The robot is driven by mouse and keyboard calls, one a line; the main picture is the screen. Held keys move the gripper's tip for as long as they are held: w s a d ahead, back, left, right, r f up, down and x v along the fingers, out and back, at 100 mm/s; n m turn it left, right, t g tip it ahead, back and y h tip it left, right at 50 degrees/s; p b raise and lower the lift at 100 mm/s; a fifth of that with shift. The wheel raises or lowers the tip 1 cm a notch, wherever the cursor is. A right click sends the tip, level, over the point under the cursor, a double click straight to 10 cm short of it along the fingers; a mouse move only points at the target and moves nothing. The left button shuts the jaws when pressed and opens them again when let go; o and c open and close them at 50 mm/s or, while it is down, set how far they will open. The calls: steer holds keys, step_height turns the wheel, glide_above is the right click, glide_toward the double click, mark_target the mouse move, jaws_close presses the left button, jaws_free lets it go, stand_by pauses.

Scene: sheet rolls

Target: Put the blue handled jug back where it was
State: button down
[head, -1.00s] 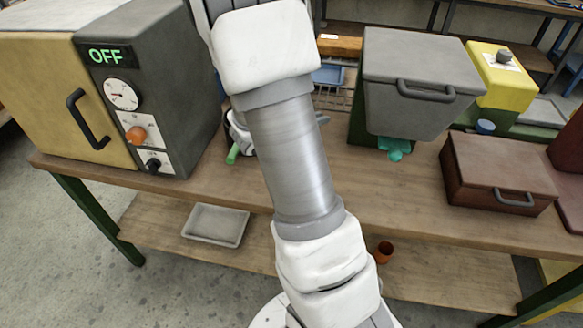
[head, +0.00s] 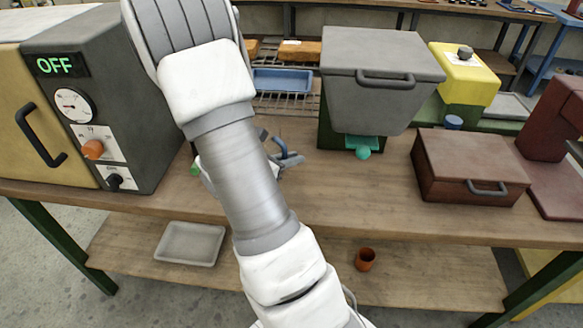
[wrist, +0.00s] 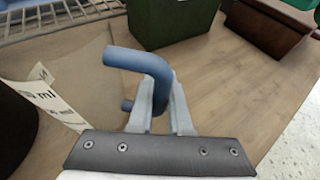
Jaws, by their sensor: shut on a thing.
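In the wrist view my gripper (wrist: 162,98) is shut on the blue handle (wrist: 138,60) of the jug. The jug's pale see-through body (wrist: 85,75) is at the left, with a white label marked "ml" (wrist: 45,98). In the head view the blue handle (head: 287,158) shows just right of my forearm, above the bench top. Most of the jug and my fingers are hidden behind my arm there. I cannot tell whether the jug touches the bench.
An oven reading OFF (head: 110,100) stands at the left. A wire rack (head: 290,103) with a blue tray (head: 283,80) is behind. A grey hopper on a green base (head: 375,75) and a brown box (head: 470,165) stand right. The bench front (head: 360,205) is clear.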

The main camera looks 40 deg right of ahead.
steer(key=shift+f, duration=1.25)
steer(key=shift+f+b, duration=0.2)
steer(key=shift+b, duration=0.2)
steer(key=c, duration=0.9)
jaws_free()
steer(key=shift+o, duration=0.2)
